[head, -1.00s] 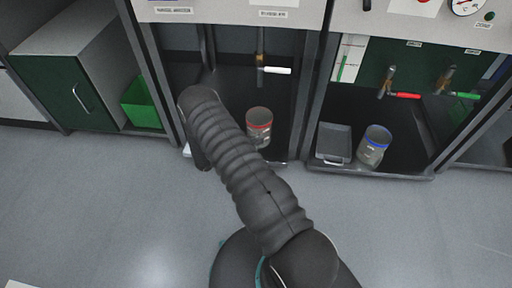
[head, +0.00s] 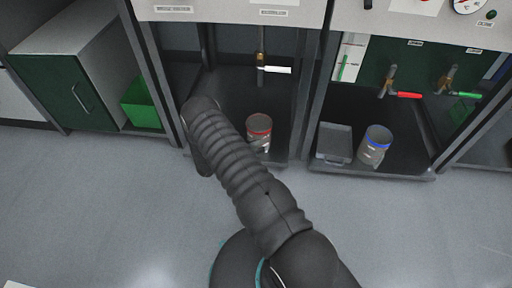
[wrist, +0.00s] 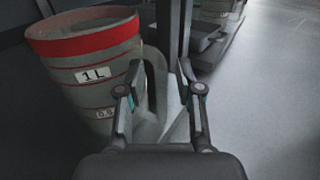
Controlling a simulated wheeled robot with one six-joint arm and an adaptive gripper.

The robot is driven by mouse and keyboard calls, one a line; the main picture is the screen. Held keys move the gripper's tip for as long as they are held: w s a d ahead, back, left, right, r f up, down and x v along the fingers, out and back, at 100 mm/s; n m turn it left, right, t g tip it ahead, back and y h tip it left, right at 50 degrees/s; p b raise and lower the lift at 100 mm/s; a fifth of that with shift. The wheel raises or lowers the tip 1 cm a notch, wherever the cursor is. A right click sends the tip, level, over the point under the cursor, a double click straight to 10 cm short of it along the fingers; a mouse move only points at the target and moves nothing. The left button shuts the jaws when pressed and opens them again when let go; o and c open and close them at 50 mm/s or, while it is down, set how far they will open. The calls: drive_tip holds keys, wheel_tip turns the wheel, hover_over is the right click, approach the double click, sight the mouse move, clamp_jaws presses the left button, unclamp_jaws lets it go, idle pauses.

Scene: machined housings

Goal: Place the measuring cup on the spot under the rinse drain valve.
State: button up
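A clear measuring cup with a red rim band (head: 258,130) stands upright in the left bay, below and in front of a valve with a white handle (head: 274,70). In the wrist view the cup (wrist: 85,50) shows large at the left, marked "1 L". My gripper (wrist: 160,68) has its two fingers apart on either side of the cup's handle (wrist: 154,85), with a visible gap at the right finger. In the head view my arm hides the gripper. A second cup with a blue rim band (head: 375,146) stands in the right bay.
A grey tray (head: 334,142) lies left of the blue-banded cup. Valves with red (head: 408,95) and green (head: 468,95) handles hang above it. A dark post (head: 312,90) separates the bays. A green bin (head: 142,103) stands at left. The floor in front is clear.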

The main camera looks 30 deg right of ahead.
drive_tip(key=shift+r, duration=0.15)
drive_tip(key=shift+a, duration=0.2)
drive_tip(key=a, duration=1.1)
drive_tip(key=s+r+m+g+y, duration=0.1)
drive_tip(key=s+r+m+y, duration=0.15)
drive_tip(key=r, duration=0.75)
drive_tip(key=s+r+m+g+y, duration=0.15)
drive_tip(key=r+m+y, duration=0.25)
drive_tip(key=r, duration=0.5)
drive_tip(key=s+r+m+g+y, duration=0.1)
drive_tip(key=s+r+m+y, duration=0.15)
drive_tip(key=r, duration=0.75)
drive_tip(key=s+a+r+m+t+y, duration=0.2)
drive_tip(key=s+r+m+t+y, duration=0.2)
drive_tip(key=s+r, duration=0.4)
drive_tip(key=s+a+r+m+t+y, duration=0.3)
drive_tip(key=s+r+m+t+y, duration=0.2)
drive_tip(key=s, duration=0.8)
drive_tip(key=shift+s+a+r, duration=0.15)
drive_tip(key=shift+s+r, duration=0.2)
drive_tip(key=shift+r, duration=1.5)
